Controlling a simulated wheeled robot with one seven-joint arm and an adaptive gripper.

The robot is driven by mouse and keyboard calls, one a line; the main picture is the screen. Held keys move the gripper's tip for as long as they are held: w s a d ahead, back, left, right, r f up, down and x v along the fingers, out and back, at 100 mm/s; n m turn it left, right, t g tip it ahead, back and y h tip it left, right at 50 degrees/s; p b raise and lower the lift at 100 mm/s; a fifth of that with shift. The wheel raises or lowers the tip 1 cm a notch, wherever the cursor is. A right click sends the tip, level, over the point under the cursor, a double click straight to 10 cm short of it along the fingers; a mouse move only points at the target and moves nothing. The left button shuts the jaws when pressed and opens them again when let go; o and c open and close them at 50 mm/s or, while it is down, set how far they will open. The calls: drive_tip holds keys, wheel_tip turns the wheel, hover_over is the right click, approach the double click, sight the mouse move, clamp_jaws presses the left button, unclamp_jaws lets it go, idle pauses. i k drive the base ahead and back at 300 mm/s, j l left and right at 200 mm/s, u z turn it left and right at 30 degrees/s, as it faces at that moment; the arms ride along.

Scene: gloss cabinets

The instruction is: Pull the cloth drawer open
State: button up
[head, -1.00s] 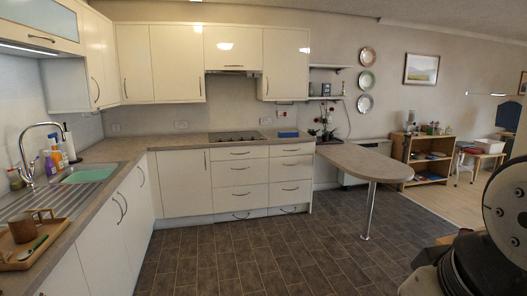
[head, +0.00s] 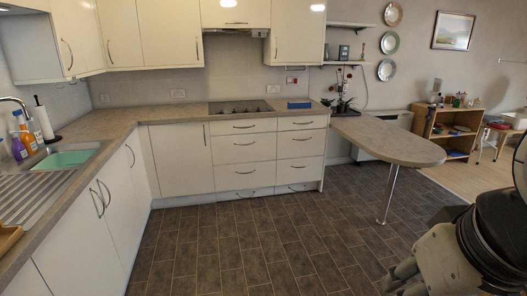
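Two white drawer stacks stand side by side under the back counter: a wider left stack (head: 245,152) below the hob and a narrower right stack (head: 301,145). All their drawers look shut, with curved metal handles. No cloth shows, and I cannot tell which drawer is the cloth drawer. My arm fills the lower right corner, and what seems to be my gripper (head: 402,275) shows beside it, low and well in front of the drawers. It is apart from them. Whether it is open or shut is unclear.
The dark tiled floor (head: 235,240) before the drawers is clear. A rounded peninsula counter (head: 395,143) on a metal leg (head: 388,195) juts out to the right. The sink counter (head: 72,190) runs along the left. A blue object (head: 299,104) lies above the right stack.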

sight(291, 123)
drive_tip(key=i, duration=1.95)
drive_tip(key=i+z, duration=0.15)
drive_tip(key=i, duration=0.5)
drive_tip(key=i+j+z, duration=0.1)
drive_tip(key=i, duration=0.55)
drive_tip(key=i+j+z, duration=0.15)
drive_tip(key=i, duration=0.5)
drive_tip(key=i+z, duration=0.2)
drive_tip(key=i, duration=0.35)
drive_tip(key=i+j+z, duration=0.15)
drive_tip(key=i, duration=0.45)
